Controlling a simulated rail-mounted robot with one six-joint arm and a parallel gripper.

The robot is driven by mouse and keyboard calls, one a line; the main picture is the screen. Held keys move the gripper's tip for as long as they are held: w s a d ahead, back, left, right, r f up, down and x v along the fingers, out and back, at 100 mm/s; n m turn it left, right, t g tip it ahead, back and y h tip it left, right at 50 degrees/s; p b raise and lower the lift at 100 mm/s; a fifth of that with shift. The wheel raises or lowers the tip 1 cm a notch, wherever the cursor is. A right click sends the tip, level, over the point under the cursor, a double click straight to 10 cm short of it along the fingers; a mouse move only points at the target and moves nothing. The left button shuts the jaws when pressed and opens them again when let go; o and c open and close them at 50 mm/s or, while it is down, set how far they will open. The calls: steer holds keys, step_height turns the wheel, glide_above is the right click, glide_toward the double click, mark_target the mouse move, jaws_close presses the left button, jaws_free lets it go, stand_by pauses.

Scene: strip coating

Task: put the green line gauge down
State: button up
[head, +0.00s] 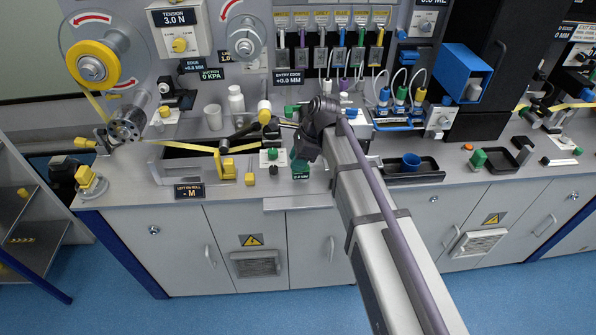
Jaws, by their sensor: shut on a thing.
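The green line gauge (301,170) is a small green block with a dark readout label on its lower front, near the front edge of the grey bench (330,187). My gripper (300,159) is dark, points down from my wrist and is shut on the top of the gauge. The fingertips are small and partly hidden by my wrist. I cannot tell whether the gauge's base touches the bench.
A white plate with a green knob (272,156) and a yellow block (250,179) stand close left of the gauge. A yellow strip (185,145) runs over a dark trough further left. A black tray (411,173) with a blue cup (411,161) stands right of my arm.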

step_height(320, 180, down, 2)
steer(key=shift+r, duration=0.3)
steer(key=shift+f, duration=0.3)
steer(key=o, duration=1)
steer(key=shift+r, duration=0.1)
steer(key=shift+r, duration=0.3)
steer(key=p+v, duration=1.1)
steer(key=shift+d+r, duration=0.15)
steer(key=shift+r, duration=0.25)
